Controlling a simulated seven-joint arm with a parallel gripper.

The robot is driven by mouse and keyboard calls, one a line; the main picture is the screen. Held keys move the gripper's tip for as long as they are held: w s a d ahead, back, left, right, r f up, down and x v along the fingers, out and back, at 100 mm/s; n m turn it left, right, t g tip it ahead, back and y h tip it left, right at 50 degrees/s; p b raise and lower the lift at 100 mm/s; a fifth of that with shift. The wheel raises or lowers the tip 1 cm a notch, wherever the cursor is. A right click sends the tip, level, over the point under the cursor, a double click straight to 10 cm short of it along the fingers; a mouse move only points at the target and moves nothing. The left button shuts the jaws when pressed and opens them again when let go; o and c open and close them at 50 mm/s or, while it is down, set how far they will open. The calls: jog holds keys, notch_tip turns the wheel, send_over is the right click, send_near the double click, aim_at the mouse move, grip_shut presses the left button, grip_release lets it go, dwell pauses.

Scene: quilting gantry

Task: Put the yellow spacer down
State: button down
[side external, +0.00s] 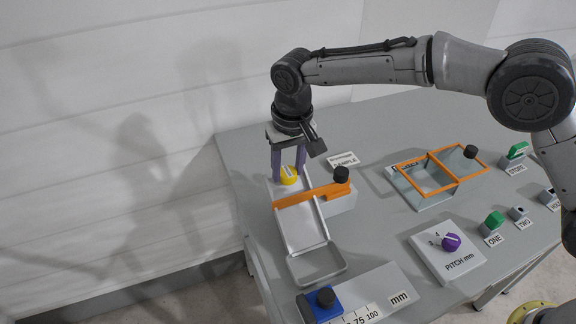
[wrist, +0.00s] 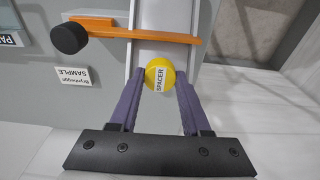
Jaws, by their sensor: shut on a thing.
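The yellow spacer (side external: 289,176) is a small round piece with a white SPACER label. It also shows in the wrist view (wrist: 153,84). My gripper (side external: 288,172) points down with its purple fingers on either side of the spacer and is shut on it. The spacer is at the upper end of a pale sloping chute (side external: 300,228), behind an orange bar (side external: 311,195) that crosses the chute. I cannot tell whether the spacer touches the chute floor.
The orange bar carries a black knob (side external: 341,174). An orange-rimmed two-part bin (side external: 425,190), a PITCH dial (side external: 451,242), a blue-ended scale (side external: 322,303) and a SAMPLE card (side external: 343,160) are on the grey table.

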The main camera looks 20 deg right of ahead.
aim_at(291, 177)
jog(key=shift+f, duration=0.2)
jog(key=c, duration=0.6)
grip_release()
jog(key=shift+c, duration=0.2)
notch_tip(291, 177, up, 12)
jog(key=s, duration=0.1)
jog(key=shift+s+r, duration=0.2)
jog(key=shift+s, duration=0.05)
